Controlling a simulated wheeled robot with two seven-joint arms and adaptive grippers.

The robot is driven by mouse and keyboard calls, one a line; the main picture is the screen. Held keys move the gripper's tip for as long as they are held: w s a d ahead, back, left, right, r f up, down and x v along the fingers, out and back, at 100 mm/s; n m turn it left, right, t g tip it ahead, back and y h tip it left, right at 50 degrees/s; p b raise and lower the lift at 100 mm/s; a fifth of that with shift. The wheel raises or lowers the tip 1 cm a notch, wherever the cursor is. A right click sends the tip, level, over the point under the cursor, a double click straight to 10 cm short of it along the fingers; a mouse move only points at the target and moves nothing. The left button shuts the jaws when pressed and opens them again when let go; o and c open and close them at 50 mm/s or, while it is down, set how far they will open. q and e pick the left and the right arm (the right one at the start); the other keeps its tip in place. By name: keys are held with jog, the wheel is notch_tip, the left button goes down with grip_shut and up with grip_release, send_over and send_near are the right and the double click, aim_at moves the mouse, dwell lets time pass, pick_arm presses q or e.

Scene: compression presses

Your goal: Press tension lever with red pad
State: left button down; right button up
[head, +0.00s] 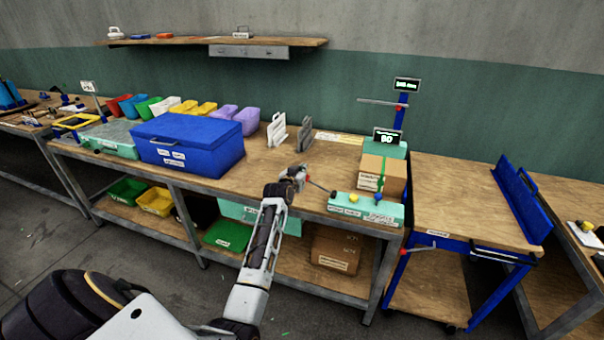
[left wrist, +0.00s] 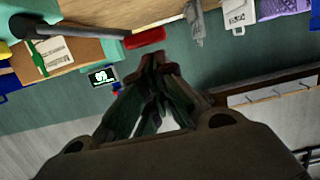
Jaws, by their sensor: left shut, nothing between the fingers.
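The press is a green base (head: 366,208) on the bench, with a taped cardboard box on it. Its dark lever rod (head: 321,187) reaches left toward my left gripper (head: 301,174). In the left wrist view the red pad (left wrist: 145,37) is at the end of the black rod (left wrist: 72,30). My left gripper (left wrist: 160,62) is shut and empty, close to the pad; I cannot tell whether they touch. In the head view the gripper mostly hides the pad. My right gripper is not in view.
A display (head: 387,137) reading 80 stands behind the cardboard box (head: 383,174). A yellow knob (head: 379,197) is on the base front. A blue crate (head: 188,143), several coloured bins and grey upright brackets (head: 277,130) are to the left. A cart (head: 470,200) stands right.

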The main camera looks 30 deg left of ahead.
pick_arm(q)
jog(key=shift+f, duration=0.25)
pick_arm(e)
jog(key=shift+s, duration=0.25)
